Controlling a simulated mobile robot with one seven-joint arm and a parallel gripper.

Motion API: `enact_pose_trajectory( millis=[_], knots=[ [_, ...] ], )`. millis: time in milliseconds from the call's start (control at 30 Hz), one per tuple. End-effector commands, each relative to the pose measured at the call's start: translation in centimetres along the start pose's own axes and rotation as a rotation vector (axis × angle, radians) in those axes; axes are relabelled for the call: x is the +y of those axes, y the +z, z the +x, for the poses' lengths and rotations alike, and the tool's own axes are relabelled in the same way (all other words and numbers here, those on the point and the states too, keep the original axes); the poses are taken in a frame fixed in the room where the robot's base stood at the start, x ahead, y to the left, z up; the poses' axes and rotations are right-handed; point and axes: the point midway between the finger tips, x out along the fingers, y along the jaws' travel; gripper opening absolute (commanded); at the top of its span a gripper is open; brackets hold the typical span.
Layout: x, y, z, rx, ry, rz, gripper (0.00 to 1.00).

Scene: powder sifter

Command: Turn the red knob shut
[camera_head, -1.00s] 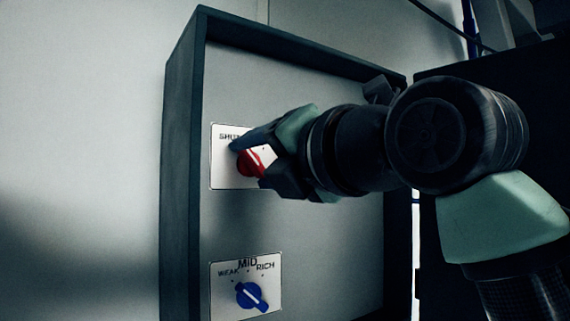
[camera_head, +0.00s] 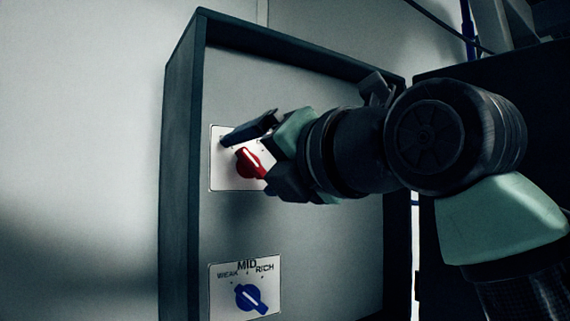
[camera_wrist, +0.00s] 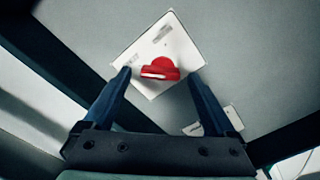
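The red knob (camera_head: 249,162) sits on a white plate (camera_head: 225,178) in the upper part of the panel. Its white pointer line slants toward the upper left of the plate. My gripper (camera_head: 246,166) is open, with one finger above the knob and the other below it to the right. In the wrist view, the red knob (camera_wrist: 161,69) lies between and slightly beyond the fingertips of my gripper (camera_wrist: 159,75), with a gap on each side. The upper finger hides most of the plate's lettering in the head view.
A blue knob (camera_head: 249,297) on a second plate, marked WEAK, MID and RICH, is lower on the panel. A dark raised frame (camera_head: 182,170) borders the panel. The panel between the plates is bare.

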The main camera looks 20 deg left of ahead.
Motion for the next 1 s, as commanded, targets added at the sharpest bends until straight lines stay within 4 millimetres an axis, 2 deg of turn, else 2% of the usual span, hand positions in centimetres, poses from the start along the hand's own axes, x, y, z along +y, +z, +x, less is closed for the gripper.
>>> enact_pose_trajectory(
  millis=[267,367,600,800,1000],
  knots=[
    [-0.1,-0.1,-0.6,-0.002,0.0,0.0,0.91],
    [-0.3,-0.2,-1.9,-0.004,0.0,-0.001,0.91],
    [-0.4,-0.2,-7.3,-0.005,-0.001,-0.001,0.91],
    [-0.2,-0.2,-11.0,-0.003,-0.001,-0.001,0.91],
    [-0.1,-0.1,-12.8,-0.001,-0.001,0.0,0.91]
  ],
)
